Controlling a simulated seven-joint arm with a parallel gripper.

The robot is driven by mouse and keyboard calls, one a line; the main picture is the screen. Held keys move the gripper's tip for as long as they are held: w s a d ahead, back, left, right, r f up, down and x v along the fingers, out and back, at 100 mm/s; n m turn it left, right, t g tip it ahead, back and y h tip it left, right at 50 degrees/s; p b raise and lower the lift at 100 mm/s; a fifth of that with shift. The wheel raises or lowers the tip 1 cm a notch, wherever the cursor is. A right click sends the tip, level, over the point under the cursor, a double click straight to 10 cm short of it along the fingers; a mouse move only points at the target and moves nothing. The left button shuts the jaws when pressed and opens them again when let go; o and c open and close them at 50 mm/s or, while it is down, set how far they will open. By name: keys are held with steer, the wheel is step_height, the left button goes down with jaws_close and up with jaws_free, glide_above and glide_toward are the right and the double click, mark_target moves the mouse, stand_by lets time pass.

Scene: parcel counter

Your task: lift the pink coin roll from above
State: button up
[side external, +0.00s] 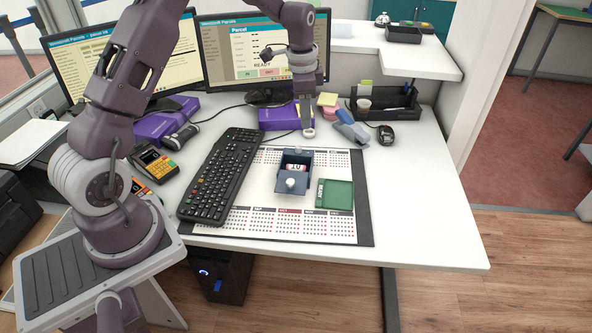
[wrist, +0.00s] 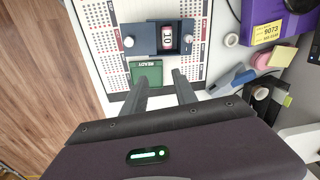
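The pink coin roll (side external: 295,167) lies in the open recess of a dark blue box (side external: 283,185), which has a pale knob at each end. In the wrist view the roll (wrist: 168,38) shows a white label reading 10 and pink-red ends, with the box's walls close around it. My gripper (side external: 306,124) points down behind the box, above the desk and apart from the roll. In the wrist view its two fingers (wrist: 161,76) are spread with nothing between them. The roll's lower side is hidden in the box.
A green tray (side external: 335,194) marked READY sits beside the box on the calendar mat (side external: 262,224). A keyboard (side external: 222,177) lies left. The desk's right side is clear.

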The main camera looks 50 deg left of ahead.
steer(key=m+g, duration=0.1)
steer(key=m, duration=0.1)
glide_above(296, 166)
step_height(296, 166, down, 14)
steer(key=shift+w+d+r, duration=0.1)
steer(key=shift+w+d, duration=0.05)
steer(key=f, duration=0.7)
steer(key=shift+a+f, duration=0.2)
steer(key=shift+f, duration=0.15)
jaws_close()
